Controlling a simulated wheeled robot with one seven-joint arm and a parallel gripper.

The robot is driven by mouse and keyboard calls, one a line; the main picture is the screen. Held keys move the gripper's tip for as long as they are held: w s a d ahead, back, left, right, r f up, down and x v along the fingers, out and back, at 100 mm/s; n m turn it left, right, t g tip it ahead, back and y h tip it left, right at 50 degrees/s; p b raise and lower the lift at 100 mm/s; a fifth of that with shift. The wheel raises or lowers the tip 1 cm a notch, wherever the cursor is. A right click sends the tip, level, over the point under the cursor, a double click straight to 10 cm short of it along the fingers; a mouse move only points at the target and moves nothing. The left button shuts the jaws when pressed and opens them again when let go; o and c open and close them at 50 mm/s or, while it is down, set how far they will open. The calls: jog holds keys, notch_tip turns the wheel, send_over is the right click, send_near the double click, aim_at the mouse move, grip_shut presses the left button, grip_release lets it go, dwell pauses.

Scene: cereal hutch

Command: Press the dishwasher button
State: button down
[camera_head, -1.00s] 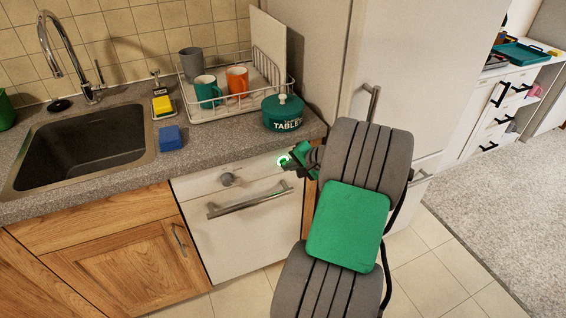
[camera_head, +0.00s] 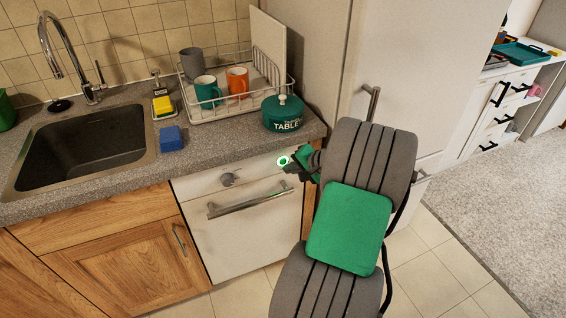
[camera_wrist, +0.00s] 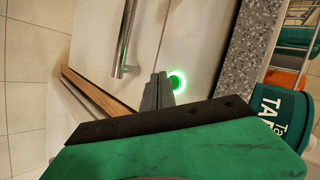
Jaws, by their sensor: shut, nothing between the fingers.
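The white dishwasher (camera_head: 245,235) sits under the counter, with a bar handle (camera_head: 250,200) across its front. Its round button (camera_head: 283,161) glows green at the upper right of the front panel. The lit button (camera_wrist: 177,81) also shows in the wrist view, just right of my fingertips. My gripper (camera_head: 291,168) is shut and empty, close beside the button at its lower right. In the wrist view my closed gripper (camera_wrist: 158,84) points at the panel. I cannot tell whether the fingertips touch the button.
A knob (camera_head: 230,179) sits on the panel left of the button. The counter edge (camera_head: 240,158) runs just above, with a green pot (camera_head: 283,115) and a dish rack (camera_head: 240,112) on top. A tall white cabinet front (camera_head: 405,75) stands to the right.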

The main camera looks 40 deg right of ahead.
jog(key=s, duration=0.2)
jog(key=s+a+p, duration=0.1)
jog(key=s, duration=0.1)
jog(key=shift+s+a, duration=0.2)
jog(key=shift+s, duration=0.2)
dwell(0.5)
